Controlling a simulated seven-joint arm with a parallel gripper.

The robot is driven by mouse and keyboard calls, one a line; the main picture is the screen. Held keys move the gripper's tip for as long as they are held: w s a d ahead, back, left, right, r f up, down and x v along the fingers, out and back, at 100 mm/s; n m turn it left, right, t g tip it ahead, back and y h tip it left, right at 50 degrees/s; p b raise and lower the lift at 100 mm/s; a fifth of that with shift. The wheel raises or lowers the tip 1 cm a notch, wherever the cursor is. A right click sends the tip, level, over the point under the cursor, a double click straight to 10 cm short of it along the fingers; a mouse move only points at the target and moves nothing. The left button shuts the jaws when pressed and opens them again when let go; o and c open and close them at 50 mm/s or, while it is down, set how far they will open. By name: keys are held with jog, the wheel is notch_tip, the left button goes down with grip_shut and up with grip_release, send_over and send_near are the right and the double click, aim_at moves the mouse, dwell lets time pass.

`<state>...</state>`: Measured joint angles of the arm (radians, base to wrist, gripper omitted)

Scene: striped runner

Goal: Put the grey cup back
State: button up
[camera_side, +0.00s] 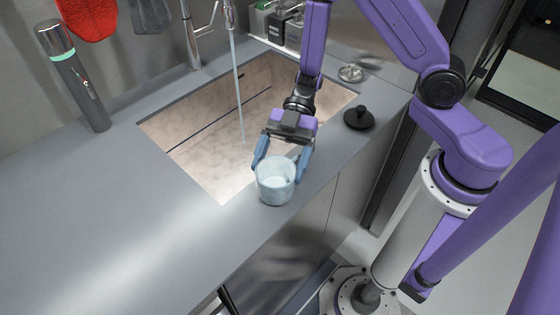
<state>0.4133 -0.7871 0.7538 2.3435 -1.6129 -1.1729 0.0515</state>
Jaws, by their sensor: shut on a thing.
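The cup (275,185), pale grey-blue with an open top, is at the front edge of the sink, above or on the counter strip there. It looks upright. My gripper (280,167) reaches down from behind, with one blue finger on each side of the cup near its rim, and is shut on it. I cannot tell whether the cup's base touches the counter. Something small and pale shows inside the cup, too unclear to name.
The sink (200,150) lies just behind the cup, with water running from the tap (230,15). A black knobbed lid (359,118) and a small metal strainer (351,73) are on the right. A dark cylinder (73,77) stands at left. The left counter (90,220) is clear.

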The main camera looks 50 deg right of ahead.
jog(key=shift+f, duration=0.2)
jog(key=o, duration=1.1)
